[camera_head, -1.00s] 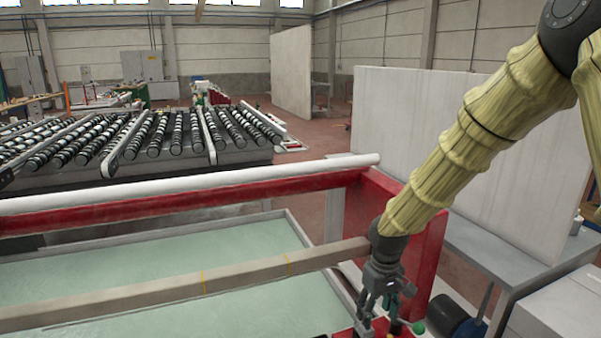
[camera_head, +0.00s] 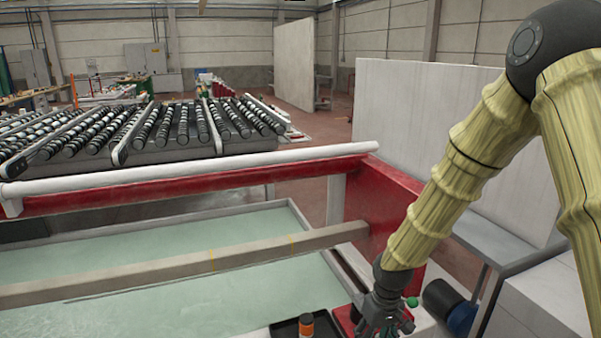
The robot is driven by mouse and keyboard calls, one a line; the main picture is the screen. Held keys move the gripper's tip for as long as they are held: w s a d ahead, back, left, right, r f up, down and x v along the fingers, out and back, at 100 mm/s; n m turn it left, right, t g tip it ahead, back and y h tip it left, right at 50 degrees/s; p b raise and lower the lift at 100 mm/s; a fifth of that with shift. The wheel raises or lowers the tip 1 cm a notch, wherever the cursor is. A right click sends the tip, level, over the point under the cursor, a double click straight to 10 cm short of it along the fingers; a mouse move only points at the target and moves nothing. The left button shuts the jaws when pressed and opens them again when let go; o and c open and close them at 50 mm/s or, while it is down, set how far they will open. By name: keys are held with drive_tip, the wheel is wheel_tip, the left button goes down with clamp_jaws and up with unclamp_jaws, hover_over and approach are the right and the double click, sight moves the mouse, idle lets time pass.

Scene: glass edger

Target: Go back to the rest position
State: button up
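My gripper (camera_head: 378,325) hangs at the lower end of my yellow-sleeved arm, near the bottom edge of the picture. It is over the right end of the red machine frame (camera_head: 385,215), in front of the grey beam (camera_head: 190,267). Its fingers point down and are partly cut off by the picture edge, so I cannot tell whether they are open or shut. A green ball-shaped knob (camera_head: 412,302) shows just right of the gripper.
A dark tray (camera_head: 285,329) with an orange-and-black cylinder (camera_head: 306,326) lies left of the gripper. A water-filled basin (camera_head: 240,290) lies under the beam. A white roller (camera_head: 190,173) runs behind it. A large pale panel (camera_head: 400,120) and a grey table (camera_head: 500,245) stand right.

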drive_tip(key=s+d+f+m, duration=0.1)
drive_tip(key=s+f+m, duration=0.2)
drive_tip(key=s+f, duration=1.9)
drive_tip(key=s+d+f, duration=0.2)
drive_tip(key=s+d, duration=0.1)
drive_tip(key=s, duration=0.6)
drive_tip(key=shift+s+d+f+m+h, duration=0.15)
drive_tip(key=shift+s+f+m+h, duration=0.15)
drive_tip(key=shift+s+m, duration=0.1)
